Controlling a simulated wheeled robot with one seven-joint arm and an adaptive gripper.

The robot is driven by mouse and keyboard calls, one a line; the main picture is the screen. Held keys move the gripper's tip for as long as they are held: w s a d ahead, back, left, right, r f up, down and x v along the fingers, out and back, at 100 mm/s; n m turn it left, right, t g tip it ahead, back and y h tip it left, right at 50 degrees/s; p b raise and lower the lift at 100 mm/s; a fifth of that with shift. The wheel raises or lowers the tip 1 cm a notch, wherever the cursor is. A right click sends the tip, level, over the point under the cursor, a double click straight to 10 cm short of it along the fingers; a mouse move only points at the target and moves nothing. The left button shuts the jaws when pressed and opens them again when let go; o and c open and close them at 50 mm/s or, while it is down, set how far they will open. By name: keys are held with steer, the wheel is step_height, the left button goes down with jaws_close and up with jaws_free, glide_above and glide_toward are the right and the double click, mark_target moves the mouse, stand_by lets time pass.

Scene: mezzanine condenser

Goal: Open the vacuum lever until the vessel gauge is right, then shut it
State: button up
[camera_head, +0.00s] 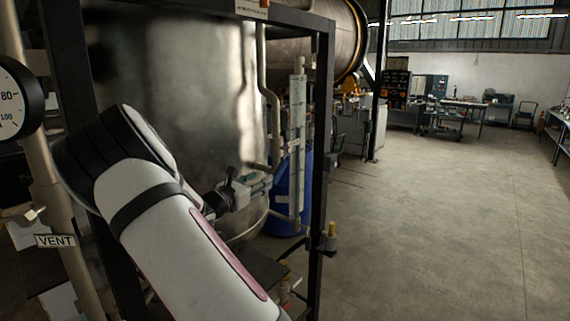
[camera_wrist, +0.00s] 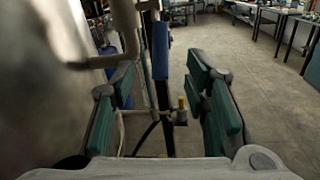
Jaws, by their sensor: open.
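A large shiny metal vessel (camera_head: 180,75) fills the left half of the head view behind my arm. A round gauge (camera_head: 12,98) is cut off by the left edge; 80 and 100 show, but no needle does. My gripper (camera_head: 268,182) is beside the vessel's lower right side. In the wrist view my gripper (camera_wrist: 163,100) is open, with green-padded fingers apart and nothing held. A small yellow-topped fitting (camera_head: 328,236) sits low by the frame post; it also shows between the fingers (camera_wrist: 181,110), farther off. I cannot tell which part is the vacuum lever.
A black frame post (camera_head: 324,130) stands right of the vessel, with a clear vertical tube (camera_head: 297,140) and a blue drum (camera_head: 290,190) nearby. A VENT tag (camera_head: 55,240) hangs at lower left. The floor (camera_head: 450,220) on the right is open.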

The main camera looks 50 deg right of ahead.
mark_target(278, 169)
steer(key=x, duration=1.3)
steer(key=shift+d, duration=0.15)
jaws_close()
